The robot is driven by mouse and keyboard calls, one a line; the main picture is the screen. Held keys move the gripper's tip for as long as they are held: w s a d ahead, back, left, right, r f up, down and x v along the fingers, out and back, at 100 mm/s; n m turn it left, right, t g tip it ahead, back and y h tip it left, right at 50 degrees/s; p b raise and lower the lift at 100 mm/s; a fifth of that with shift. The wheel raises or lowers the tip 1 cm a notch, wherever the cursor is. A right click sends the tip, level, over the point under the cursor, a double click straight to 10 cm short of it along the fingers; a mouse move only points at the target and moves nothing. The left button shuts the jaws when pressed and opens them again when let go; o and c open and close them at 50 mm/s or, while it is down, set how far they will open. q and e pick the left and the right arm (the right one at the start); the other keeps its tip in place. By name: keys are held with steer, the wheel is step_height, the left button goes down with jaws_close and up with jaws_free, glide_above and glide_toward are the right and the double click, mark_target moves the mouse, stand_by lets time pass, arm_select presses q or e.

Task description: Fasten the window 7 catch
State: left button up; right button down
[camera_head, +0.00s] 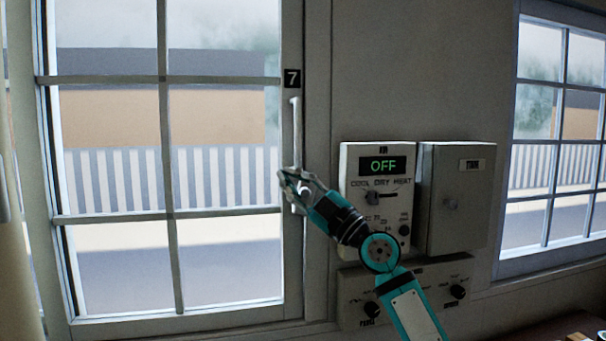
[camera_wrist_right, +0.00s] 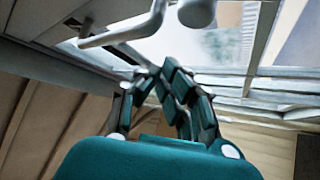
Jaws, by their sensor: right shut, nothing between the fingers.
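Window 7 (camera_head: 164,214) is a pale framed window with several panes, and its black number plate (camera_head: 292,78) sits on the right-hand frame. Its catch (camera_head: 296,130) is a pale, slim bar standing upright on that frame below the plate. The lower end of the catch is partly hidden behind my right gripper (camera_head: 284,175). In the right wrist view the catch (camera_wrist_right: 120,34) shows as a bent bar at the upper left. My right gripper (camera_wrist_right: 162,72) is shut and empty, close to the bar; I cannot tell whether they touch. My left gripper is out of view.
Right of the window, a control box (camera_head: 350,205) reads OFF and has a slider and knobs. A grey box (camera_head: 462,220) is beside it, with a knob panel (camera_head: 345,300) below. Another window (camera_head: 560,140) is at the far right. A table corner (camera_head: 560,330) shows at bottom right.

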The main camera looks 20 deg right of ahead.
mark_target(303, 189)
steer(key=shift+w+d+f+p, duration=0.3)
steer(key=shift+w+d+f, duration=0.35)
steer(key=shift+d+f, duration=0.55)
steer(key=shift+d, duration=0.2)
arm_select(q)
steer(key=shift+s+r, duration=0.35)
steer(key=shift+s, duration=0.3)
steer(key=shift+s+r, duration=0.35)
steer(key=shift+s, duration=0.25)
arm_select(e)
steer(key=shift+a, duration=0.1)
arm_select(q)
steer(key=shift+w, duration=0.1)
